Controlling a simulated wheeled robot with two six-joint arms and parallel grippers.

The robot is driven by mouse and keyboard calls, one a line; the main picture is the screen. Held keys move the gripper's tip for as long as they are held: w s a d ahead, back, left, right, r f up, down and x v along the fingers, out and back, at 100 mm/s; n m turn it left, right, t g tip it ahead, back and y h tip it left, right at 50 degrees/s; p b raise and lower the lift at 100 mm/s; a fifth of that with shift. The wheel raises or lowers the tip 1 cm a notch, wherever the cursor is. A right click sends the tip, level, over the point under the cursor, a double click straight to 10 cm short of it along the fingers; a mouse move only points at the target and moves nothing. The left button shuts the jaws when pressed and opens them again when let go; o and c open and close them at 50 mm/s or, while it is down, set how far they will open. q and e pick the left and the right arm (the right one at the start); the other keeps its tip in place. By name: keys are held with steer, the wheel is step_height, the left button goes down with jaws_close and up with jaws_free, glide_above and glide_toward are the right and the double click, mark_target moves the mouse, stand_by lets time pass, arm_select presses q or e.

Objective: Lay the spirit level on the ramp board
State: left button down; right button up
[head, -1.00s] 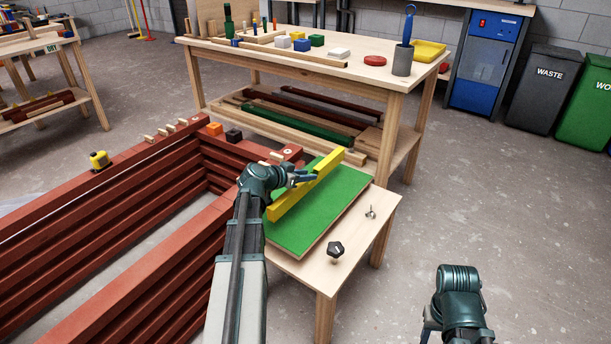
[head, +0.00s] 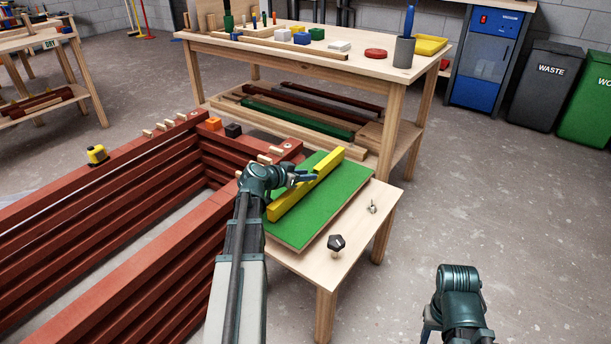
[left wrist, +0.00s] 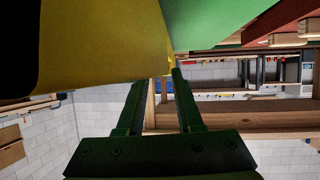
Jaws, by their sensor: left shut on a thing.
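The spirit level is a long yellow bar (head: 325,166) lying slantwise over the ramp board, a green board (head: 335,205) on a small wooden table. My left gripper (head: 308,177) is shut on the level near its middle. The level is very low over the green surface; I cannot tell whether its whole underside touches. In the left wrist view the yellow level (left wrist: 100,45) fills the upper left, beside the green board (left wrist: 215,20), with the finger ends close to it. My right arm shows at the lower right; its fingers cannot be made out.
A black knob (head: 336,243) and a small metal wing piece (head: 373,207) lie on the small table in front of the board. Stacked red battens (head: 120,200) stand at the left. A workbench (head: 340,65) stands behind.

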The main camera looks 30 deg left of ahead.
arm_select(q)
steer(key=shift+f, duration=0.35)
steer(key=shift+c, duration=2.4)
jaws_free()
steer(key=shift+b, duration=0.3)
steer(key=shift+s, duration=0.1)
steer(key=p+v, duration=0.6)
steer(key=v, duration=0.7)
steer(key=shift+s+r, duration=0.2)
steer(key=shift+s, duration=0.05)
